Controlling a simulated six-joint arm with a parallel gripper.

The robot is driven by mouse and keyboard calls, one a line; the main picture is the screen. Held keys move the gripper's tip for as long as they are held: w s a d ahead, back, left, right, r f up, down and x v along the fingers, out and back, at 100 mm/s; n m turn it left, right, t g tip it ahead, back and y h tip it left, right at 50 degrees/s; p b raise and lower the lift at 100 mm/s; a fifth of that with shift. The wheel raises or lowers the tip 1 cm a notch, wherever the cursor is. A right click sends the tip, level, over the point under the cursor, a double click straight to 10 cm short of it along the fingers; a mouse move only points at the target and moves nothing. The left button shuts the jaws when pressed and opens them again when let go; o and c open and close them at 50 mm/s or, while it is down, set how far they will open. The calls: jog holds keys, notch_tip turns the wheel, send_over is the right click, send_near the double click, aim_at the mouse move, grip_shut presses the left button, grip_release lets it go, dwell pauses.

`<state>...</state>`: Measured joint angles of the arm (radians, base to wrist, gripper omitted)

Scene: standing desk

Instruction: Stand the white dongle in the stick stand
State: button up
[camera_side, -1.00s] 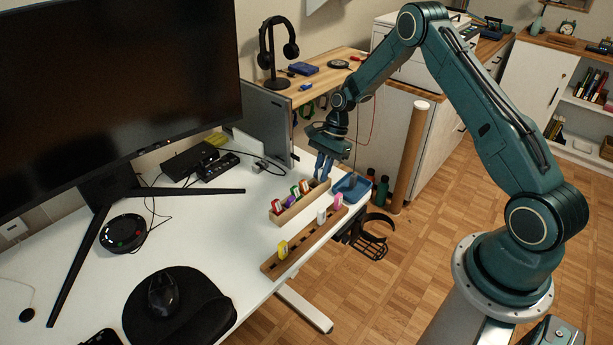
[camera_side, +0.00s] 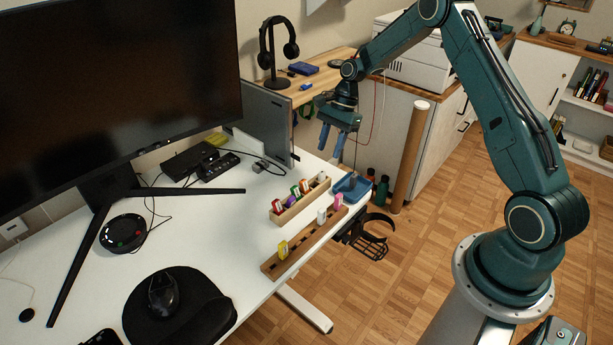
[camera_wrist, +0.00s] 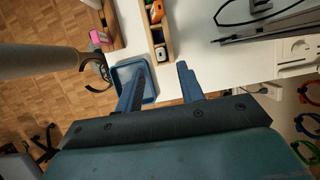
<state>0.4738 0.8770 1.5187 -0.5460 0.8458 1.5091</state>
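The stick stand (camera_side: 303,245) is a brown slotted wooden rail near the desk's front edge. My gripper (camera_side: 330,152) is above and beyond the box's far end, pointing down. In the wrist view its fingers (camera_wrist: 161,68) are apart with nothing between them.
A blue tray (camera_side: 352,186) sits at the desk's right corner, beside the box's far end. The monitor (camera_side: 115,80) and its stand fill the left. A grey upright panel (camera_side: 265,120) stands behind the gripper.

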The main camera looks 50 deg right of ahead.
jog(key=v, duration=0.6)
dwell(0.6)
jog(key=s+a+r+n+t+h, duration=0.1)
jog(key=s+a+r+n, duration=0.45)
jog(key=r, duration=0.45)
jog(key=s+a+r+n+t+h, duration=0.1)
jog(key=s+a+r+n+h, duration=0.1)
jog(key=s+a+r+n, duration=0.5)
jog(key=s+a+r+n+t, duration=0.1)
jog(key=s+n, duration=0.1)
jog(key=s, duration=0.7)
jog(key=s+a+r+n+t+h, duration=0.1)
jog(key=s+a+r+n+t, duration=0.1)
jog(key=s, duration=0.7)
jog(key=shift+a+r+n, duration=0.15)
jog(key=shift+r+n, duration=0.1)
jog(key=shift+n, duration=0.6)
